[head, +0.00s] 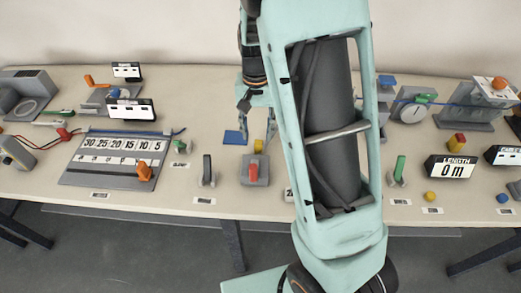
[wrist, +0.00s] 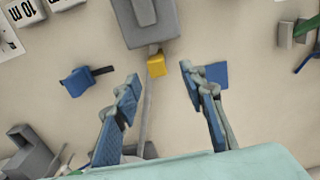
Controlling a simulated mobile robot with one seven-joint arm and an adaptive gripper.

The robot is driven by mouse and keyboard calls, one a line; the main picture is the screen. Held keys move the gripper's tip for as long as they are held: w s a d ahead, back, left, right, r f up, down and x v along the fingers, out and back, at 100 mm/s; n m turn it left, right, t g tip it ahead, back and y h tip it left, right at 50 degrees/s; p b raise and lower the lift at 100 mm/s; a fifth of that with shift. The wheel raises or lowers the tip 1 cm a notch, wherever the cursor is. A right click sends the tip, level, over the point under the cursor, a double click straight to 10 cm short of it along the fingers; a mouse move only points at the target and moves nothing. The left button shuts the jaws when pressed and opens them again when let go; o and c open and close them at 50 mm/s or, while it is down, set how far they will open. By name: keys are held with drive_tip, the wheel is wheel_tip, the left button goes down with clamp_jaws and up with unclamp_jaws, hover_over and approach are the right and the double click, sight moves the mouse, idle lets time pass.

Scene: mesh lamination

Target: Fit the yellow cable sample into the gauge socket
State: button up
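A small yellow block (wrist: 156,65), likely the end of the yellow cable sample, lies by the edge of a grey box (wrist: 148,22) in the wrist view. A thin grey strip (wrist: 146,110) runs from near it towards my gripper. In the head view the yellow block (head: 258,145) shows just behind the grey device with a red lever (head: 253,171). My gripper (wrist: 160,77) is open and empty, with the yellow block showing between its fingertips; contact is not visible. In the head view my gripper (head: 244,126) hangs over the table behind that device. I cannot tell which part is the gauge socket.
A blue plate (head: 235,137) lies left of the yellow block in the head view. A blue block with a black rod (wrist: 77,82) lies left in the wrist view. A numbered board (head: 115,157) is left. My arm hides the table's middle.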

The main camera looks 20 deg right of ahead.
sight(259, 142)
wheel_tip(259, 142, down, 2)
drive_tip(key=shift+f, duration=0.1)
drive_tip(key=shift+s+d+f, duration=0.1)
drive_tip(key=shift+f, duration=1.25)
drive_tip(key=shift+s+d+f, duration=0.1)
drive_tip(key=shift+f, duration=1.25)
clamp_jaws()
